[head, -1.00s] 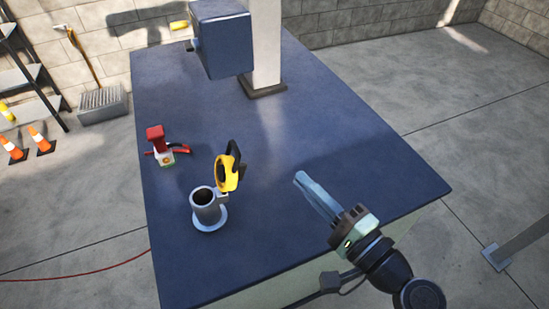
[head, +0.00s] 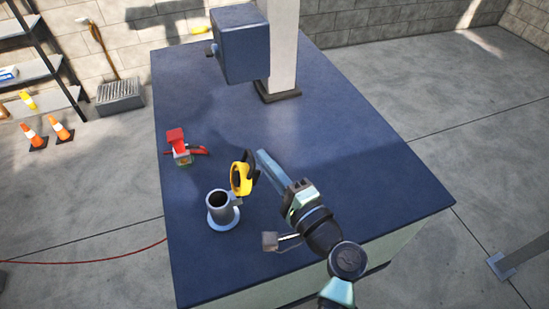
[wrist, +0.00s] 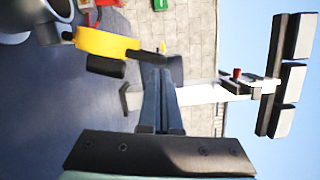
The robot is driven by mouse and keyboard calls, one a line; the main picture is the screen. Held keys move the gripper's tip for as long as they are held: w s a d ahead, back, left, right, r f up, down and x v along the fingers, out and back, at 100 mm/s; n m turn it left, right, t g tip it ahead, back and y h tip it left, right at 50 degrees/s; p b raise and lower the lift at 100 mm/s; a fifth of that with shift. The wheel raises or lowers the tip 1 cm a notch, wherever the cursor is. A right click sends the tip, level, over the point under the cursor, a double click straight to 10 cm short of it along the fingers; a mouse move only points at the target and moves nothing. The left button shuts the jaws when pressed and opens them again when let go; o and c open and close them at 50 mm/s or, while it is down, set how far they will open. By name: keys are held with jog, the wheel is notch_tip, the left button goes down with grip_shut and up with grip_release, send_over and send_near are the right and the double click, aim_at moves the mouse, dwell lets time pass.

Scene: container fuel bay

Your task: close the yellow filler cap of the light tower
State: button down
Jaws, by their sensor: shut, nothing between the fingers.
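The yellow filler cap (head: 241,177) stands open, tilted up on its hinge beside the grey filler neck (head: 221,208). The neck's round mouth is uncovered. My gripper (head: 262,157) is shut and empty, its fingertips just to the right of the cap and its black handle. In the wrist view my shut fingers (wrist: 159,100) point up the picture, with the yellow cap (wrist: 105,43) to their left and part of the filler neck (wrist: 20,15) at the top left corner. I cannot tell whether the fingers touch the cap.
A red-handled device (head: 179,148) sits on the blue top (head: 340,140) left of and behind the neck. A dark blue box (head: 240,45) and a pale mast (head: 284,50) stand at the back. The right of the top is clear.

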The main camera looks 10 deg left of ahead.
jog(key=shift+s+a, duration=0.1)
dwell(0.3)
jog(key=shift+s+a+r+n, duration=0.1)
jog(key=shift+a+r+n, duration=0.1)
jog(key=shift+n, duration=0.2)
